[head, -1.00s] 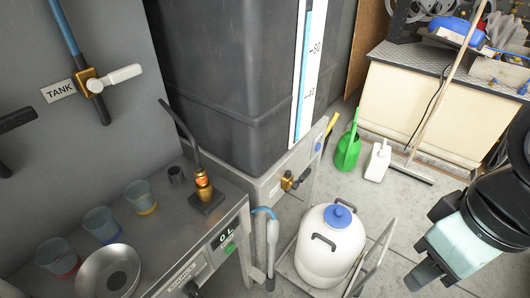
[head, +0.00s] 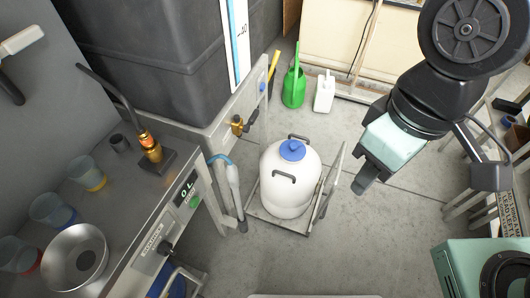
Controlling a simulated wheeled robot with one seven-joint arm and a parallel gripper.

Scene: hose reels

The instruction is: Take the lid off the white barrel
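The white barrel (head: 289,190) stands upright on a low wheeled cart in the middle of the head view. Its blue lid (head: 292,150) sits on top, with a small knob in its middle. Two dark handles stand on the barrel's shoulders, one on each side of the lid. My gripper (head: 362,186) is to the right of the barrel, apart from it and from the lid. I see no object in it, but its fingers are seen from above and I cannot tell whether they are open or shut.
The cart's frame (head: 328,190) rises on the barrel's right. A hose wand (head: 235,190) hangs by the steel bench at left, which bears cups and a bowl (head: 75,258). A green watering can (head: 294,88) and white jug (head: 324,92) stand behind. The floor in front is clear.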

